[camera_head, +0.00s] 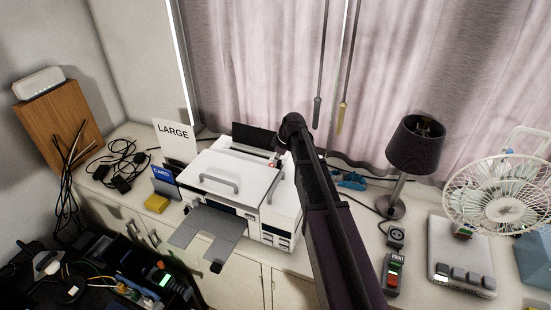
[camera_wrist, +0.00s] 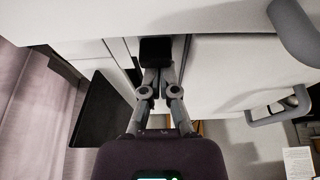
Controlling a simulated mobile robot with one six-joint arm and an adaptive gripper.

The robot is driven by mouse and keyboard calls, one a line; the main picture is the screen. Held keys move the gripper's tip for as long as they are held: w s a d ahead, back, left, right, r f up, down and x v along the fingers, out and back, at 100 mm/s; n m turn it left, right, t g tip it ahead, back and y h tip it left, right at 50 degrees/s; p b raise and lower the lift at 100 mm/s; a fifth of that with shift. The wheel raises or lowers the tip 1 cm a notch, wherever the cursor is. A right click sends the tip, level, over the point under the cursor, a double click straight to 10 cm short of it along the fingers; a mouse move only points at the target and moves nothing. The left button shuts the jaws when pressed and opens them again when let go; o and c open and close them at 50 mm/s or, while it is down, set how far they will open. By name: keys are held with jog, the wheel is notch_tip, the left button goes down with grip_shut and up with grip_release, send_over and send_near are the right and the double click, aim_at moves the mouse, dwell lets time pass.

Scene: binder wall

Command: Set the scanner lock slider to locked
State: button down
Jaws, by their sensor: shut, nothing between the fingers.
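The white scanner-printer (camera_head: 222,170) stands on the counter with its lid down. My gripper (camera_wrist: 156,62) is shut and empty, with its tips at the white body of the machine in the wrist view. A dark block shows at the fingertips; I cannot tell whether it is only the finger pads or includes the lock slider. A small reddish mark (camera_head: 272,163) shows at the lid's back right, beside my wrist in the head view. The slider's position cannot be read. My arm hides the gripper in the head view.
Grey handles stand on the machine's lid (camera_head: 219,183) and right side (camera_head: 270,190). A dark panel (camera_head: 254,138) rises behind it. A LARGE sign (camera_head: 174,140) stands to the left; a lamp (camera_head: 415,147) and a fan (camera_head: 500,200) stand to the right. Rods hang before the curtain.

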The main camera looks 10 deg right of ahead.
jog(key=shift+d, duration=0.2)
jog(key=shift+a, duration=0.2)
jog(key=shift+w+a+r+p, duration=0.25)
jog(key=shift+w+a, duration=0.3)
jog(key=shift+a, duration=0.25)
jog(key=shift+w+a+r+p, duration=0.25)
jog(key=shift+w+a, duration=0.25)
jog(key=shift+a, duration=0.25)
jog(key=shift+p+v, duration=1.05)
jog(key=shift+v, duration=0.2)
jog(key=shift+p+v, duration=0.95)
jog(key=shift+p, duration=0.1)
jog(key=shift+p+v, duration=2.15)
jog(key=shift+v, duration=0.2)
jog(key=shift+s+f, duration=0.15)
jog(key=shift+s, duration=0.05)
